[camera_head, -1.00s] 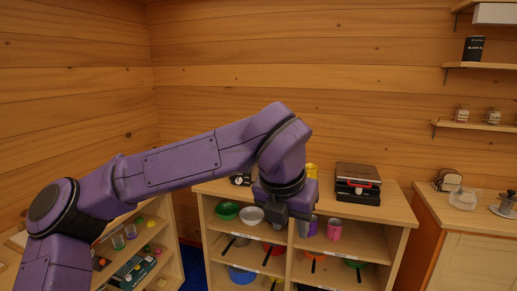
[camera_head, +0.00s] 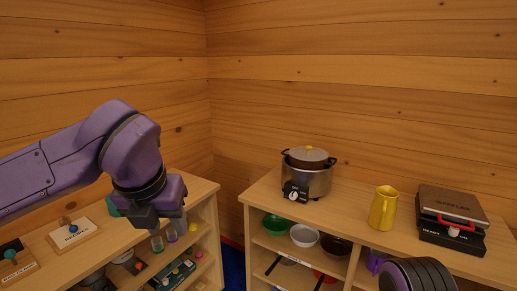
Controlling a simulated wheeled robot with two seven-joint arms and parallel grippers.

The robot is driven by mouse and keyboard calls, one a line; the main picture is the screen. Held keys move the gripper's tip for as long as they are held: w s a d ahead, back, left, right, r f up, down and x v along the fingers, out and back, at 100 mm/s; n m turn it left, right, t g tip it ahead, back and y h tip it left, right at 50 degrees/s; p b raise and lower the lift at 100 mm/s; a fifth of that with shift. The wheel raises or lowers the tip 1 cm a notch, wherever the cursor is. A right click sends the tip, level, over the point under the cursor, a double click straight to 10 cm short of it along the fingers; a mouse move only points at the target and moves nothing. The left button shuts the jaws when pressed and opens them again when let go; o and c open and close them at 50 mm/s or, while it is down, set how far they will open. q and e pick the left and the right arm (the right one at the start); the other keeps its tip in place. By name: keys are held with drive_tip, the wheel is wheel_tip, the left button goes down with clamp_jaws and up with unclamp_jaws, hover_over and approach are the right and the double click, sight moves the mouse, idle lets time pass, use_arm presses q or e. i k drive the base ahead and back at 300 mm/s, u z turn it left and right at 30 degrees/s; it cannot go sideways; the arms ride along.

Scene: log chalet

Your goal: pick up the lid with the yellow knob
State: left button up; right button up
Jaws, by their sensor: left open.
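The cooker stands on the left end of the right-hand shelf unit. My left gripper (camera_head: 160,220) is open and empty. In the picture it is well left of the cooker and lower, over the right edge of the left-hand shelf unit. My right gripper is out of view.
A yellow pitcher (camera_head: 384,208) and a waffle maker (camera_head: 452,218) stand right of the cooker. Bowls, including a green one (camera_head: 276,224), fill the shelf below. The left unit's top (camera_head: 95,247) holds boards with a blue knob (camera_head: 73,228) and a green knob (camera_head: 10,254). A gap separates the units.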

sight(308, 153)
drive_tip(key=u, duration=0.35)
drive_tip(key=i, duration=1.85)
drive_tip(key=z, duration=1.35)
drive_tip(key=i, duration=0.6)
drive_tip(key=z, duration=0.7)
